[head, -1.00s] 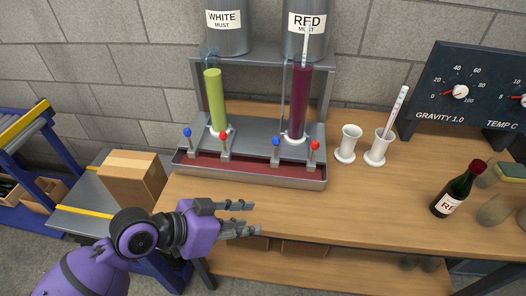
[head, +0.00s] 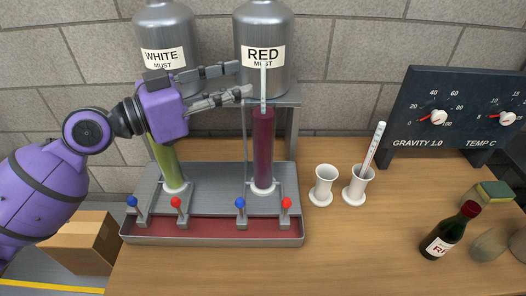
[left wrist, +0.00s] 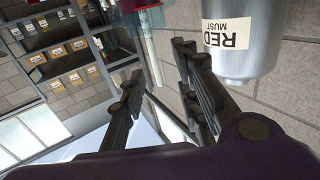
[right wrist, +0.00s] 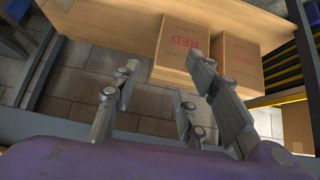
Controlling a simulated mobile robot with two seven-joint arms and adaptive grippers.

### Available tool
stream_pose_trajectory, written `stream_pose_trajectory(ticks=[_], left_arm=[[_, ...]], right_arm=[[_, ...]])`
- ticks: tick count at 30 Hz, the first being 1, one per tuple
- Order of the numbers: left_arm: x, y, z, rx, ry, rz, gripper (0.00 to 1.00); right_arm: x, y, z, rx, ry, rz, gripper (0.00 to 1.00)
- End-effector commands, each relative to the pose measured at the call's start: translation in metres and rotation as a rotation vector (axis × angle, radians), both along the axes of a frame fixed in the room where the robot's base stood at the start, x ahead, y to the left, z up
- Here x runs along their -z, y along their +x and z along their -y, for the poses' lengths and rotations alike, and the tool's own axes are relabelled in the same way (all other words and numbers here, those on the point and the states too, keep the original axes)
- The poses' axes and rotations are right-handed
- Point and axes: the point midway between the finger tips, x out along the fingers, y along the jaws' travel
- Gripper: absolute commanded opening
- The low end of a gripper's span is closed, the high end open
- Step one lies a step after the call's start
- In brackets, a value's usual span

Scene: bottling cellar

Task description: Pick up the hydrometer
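The hydrometer (head: 263,88) is a thin pale stem standing upright out of the tall jar of dark red must (head: 263,150). It also shows in the left wrist view (left wrist: 152,62), ahead of and between the fingers. My left gripper (head: 245,80) is open and empty, level with the stem and just left of it, fingertips pointing right towards it. No contact is clear. The jar hides the hydrometer's lower part. My right gripper (right wrist: 163,64) is open and empty, low by the bench, seen only in its wrist view.
The RED must tank (head: 263,30) stands close behind the stem. The jar of green must (head: 166,165) is partly behind my left gripper. A white cup (head: 358,186) holds a marked stick (head: 374,145), beside an empty cup (head: 324,186). A bottle (head: 452,230) stands right. Cartons (right wrist: 180,52) lie below.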

Motion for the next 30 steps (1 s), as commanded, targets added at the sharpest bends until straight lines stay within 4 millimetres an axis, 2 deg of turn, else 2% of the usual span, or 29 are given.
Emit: stream_pose_trajectory(ticks=[1,5,10,13,22,23,27,30], left_arm=[[-0.006,0.002,0.006,0.002,-0.003,0.004,0.30],[-0.008,0.009,0.019,0.003,-0.001,0.005,0.30],[-0.014,0.021,0.042,0.003,-0.002,0.011,0.30],[-0.009,0.028,0.052,0.002,-0.001,0.008,0.30],[-0.003,0.032,0.059,0.002,0.002,0.001,0.30],[-0.003,0.032,0.058,0.002,0.002,0.001,0.29],[-0.003,0.032,0.058,0.002,0.001,0.002,0.10],[-0.003,0.032,0.058,0.002,0.001,0.002,0.00]], right_arm=[[-0.003,-0.003,0.001,0.004,-0.001,-0.004,0.40],[-0.009,-0.006,0.003,0.009,-0.001,-0.007,0.40],[-0.028,0.001,0.004,0.012,0.001,0.017,0.40],[-0.031,0.004,0.003,0.010,0.003,0.024,0.40],[-0.028,0.003,0.000,0.004,0.007,0.014,0.40],[-0.028,0.003,0.000,0.004,0.007,0.014,0.40],[-0.028,0.003,0.000,0.004,0.007,0.014,0.40],[-0.029,0.003,-0.001,0.004,0.007,0.015,0.40]])
